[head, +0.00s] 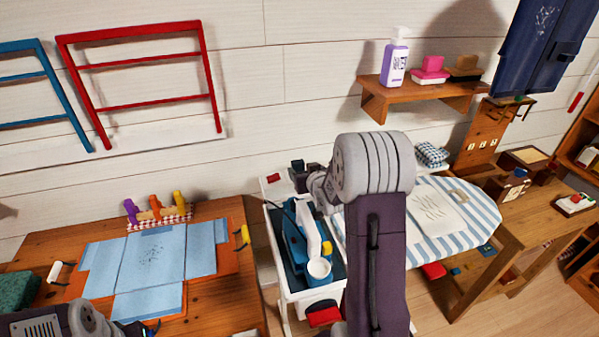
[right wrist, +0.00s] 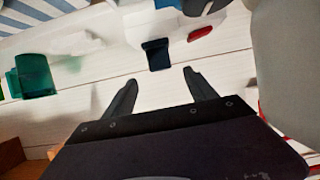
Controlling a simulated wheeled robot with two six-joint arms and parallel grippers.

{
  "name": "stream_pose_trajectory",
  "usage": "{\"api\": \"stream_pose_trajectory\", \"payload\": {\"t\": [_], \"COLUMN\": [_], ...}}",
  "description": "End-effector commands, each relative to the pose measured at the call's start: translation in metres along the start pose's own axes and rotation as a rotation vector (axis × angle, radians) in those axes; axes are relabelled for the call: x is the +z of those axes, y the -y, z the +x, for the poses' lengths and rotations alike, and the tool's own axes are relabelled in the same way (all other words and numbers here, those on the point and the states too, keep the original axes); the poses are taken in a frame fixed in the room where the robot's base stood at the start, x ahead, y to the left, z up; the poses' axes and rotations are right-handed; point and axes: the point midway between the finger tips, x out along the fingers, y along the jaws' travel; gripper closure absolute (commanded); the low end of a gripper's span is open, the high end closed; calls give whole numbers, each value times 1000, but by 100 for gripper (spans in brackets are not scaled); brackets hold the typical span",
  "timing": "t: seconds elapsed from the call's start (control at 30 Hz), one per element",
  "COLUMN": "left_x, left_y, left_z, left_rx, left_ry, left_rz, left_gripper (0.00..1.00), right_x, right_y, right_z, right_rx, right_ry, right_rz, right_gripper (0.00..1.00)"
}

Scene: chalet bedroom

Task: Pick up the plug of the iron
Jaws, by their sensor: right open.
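The blue and white iron (head: 296,238) stands on the white stand in the middle of the head view. A dark block (right wrist: 158,53), which looks like the plug, is at the edge of a white surface in the right wrist view. My right gripper (right wrist: 160,76) is open and empty. Its two fingertips point at the block, one to each side of its line, with a small gap left. In the head view my right arm hides much of this spot. My left gripper (head: 140,328) shows only partly at the bottom left edge.
A red item (right wrist: 200,33) lies beside the dark block, and a green translucent container (right wrist: 32,75) is at the left. The plank wall is close behind. The striped ironing board (head: 478,222) is right of my arm.

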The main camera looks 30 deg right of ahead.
Motion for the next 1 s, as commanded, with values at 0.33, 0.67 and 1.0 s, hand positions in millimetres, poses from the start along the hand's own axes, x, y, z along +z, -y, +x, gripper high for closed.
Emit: {"api": "stream_pose_trajectory", "payload": {"t": [0.33, 0.67, 1.0], "left_x": [0, -1, -1], "left_y": [0, 0, 0], "left_z": [-2, -2, -2], "left_rx": [0, 0, 0], "left_ry": [0, 0, 0], "left_rz": [0, 0, 0], "left_gripper": [100, 100, 100], "right_x": [-7, -9, -10], "right_y": [-1, -1, -1], "right_z": [45, 50, 50], "right_rx": [1, 2, 2], "right_ry": [-17, -20, -21], "right_rz": [3, 4, 5], "right_gripper": [35, 48, 100]}}
